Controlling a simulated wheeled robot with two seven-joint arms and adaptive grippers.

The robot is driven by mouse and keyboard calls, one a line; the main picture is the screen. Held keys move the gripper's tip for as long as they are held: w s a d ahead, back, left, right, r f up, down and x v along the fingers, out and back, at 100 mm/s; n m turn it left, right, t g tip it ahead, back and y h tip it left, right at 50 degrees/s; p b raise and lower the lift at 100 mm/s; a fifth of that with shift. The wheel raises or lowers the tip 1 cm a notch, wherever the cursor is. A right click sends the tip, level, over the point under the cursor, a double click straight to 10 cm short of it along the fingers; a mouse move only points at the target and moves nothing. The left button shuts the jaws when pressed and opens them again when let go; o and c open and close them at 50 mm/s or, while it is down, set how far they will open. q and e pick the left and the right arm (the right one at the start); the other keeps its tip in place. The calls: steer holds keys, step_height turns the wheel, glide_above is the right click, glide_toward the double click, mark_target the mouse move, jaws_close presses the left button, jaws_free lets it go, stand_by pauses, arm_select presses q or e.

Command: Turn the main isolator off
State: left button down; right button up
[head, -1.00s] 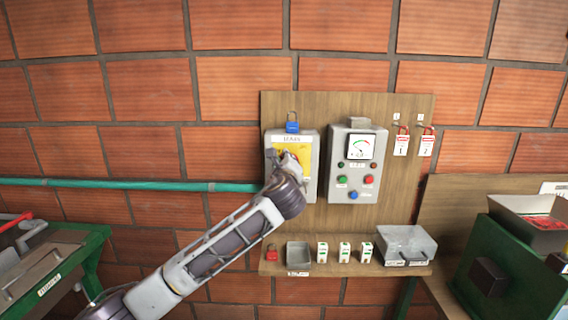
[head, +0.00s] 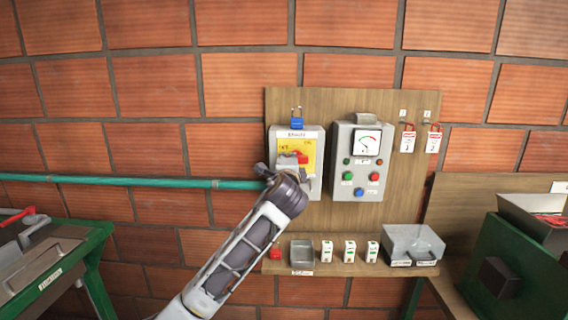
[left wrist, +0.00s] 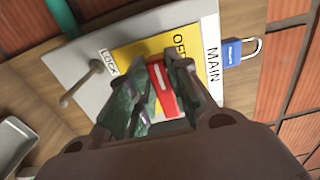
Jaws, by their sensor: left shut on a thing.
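The main isolator is a grey box (head: 312,186) with a yellow plate (head: 311,146) on the wooden wall board. Its red handle (head: 302,158) shows partly above my left gripper (head: 288,166). In the left wrist view the red handle (left wrist: 163,92) lies between the two fingers of the left gripper (left wrist: 160,85), roughly parallel to the MAIN lettering. The fingers are shut on it. The OFF lettering (left wrist: 181,45) shows beside the handle, and LOCK is near the plate's edge. The gripper hides part of the plate. My right gripper is not in view.
A grey control panel (head: 359,190) with a gauge and buttons is close on the right.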

arm_select(q)
steer(key=shift+r, duration=0.3)
steer(key=c, duration=1.8)
jaws_free()
steer(key=o, duration=0.5)
steer(key=shift+f, duration=0.15)
steer(key=shift+s, duration=6.05)
